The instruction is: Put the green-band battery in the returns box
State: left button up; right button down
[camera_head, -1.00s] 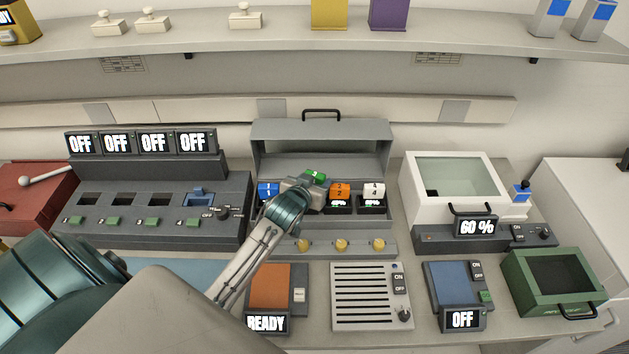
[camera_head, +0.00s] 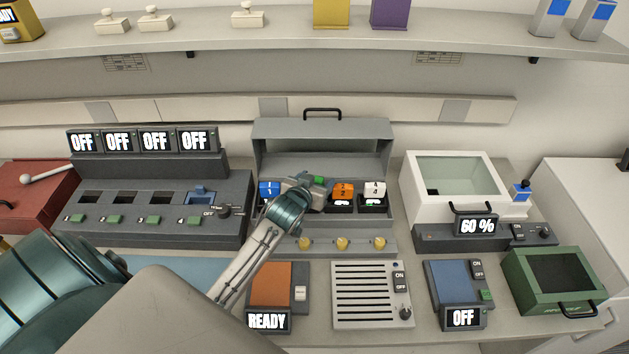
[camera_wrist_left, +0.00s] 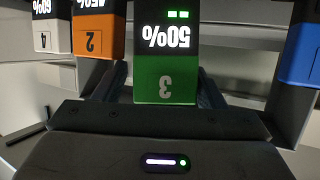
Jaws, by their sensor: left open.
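The green-band battery (camera_head: 319,181) stands in the grey battery rack, mostly hidden by my arm in the head view. In the left wrist view the battery (camera_wrist_left: 165,80) shows a green band marked 3 and a 50% display. My left gripper (camera_head: 312,184) is at the battery, with its open fingers (camera_wrist_left: 153,92) on either side of it; contact cannot be told. An open green box (camera_head: 517,289) with a dark inside and a black handle stands at the right front. Its label is too small to read, so I cannot confirm it as the returns box. My right gripper is out of view.
A blue battery (camera_head: 268,189) is left of the green one; an orange battery (camera_head: 343,190) and a white one (camera_head: 375,189) are to its right. The rack's raised lid (camera_head: 321,129) stands behind. A white glass-topped unit (camera_head: 412,199) stands between rack and green box.

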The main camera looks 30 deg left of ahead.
pick_arm(q)
jog(key=shift+s+f, duration=0.15)
jog(key=shift+f, duration=0.35)
jog(key=shift+s+f, duration=0.15)
jog(key=shift+f, duration=0.35)
jog(key=shift+r, duration=0.55)
jog(key=shift+s, duration=0.25)
jog(key=r+b+v, duration=0.1)
jog(key=b+v, duration=0.1)
jog(key=v, duration=0.9)
jog(key=shift+w, duration=0.25)
jog(key=shift+r, duration=0.1)
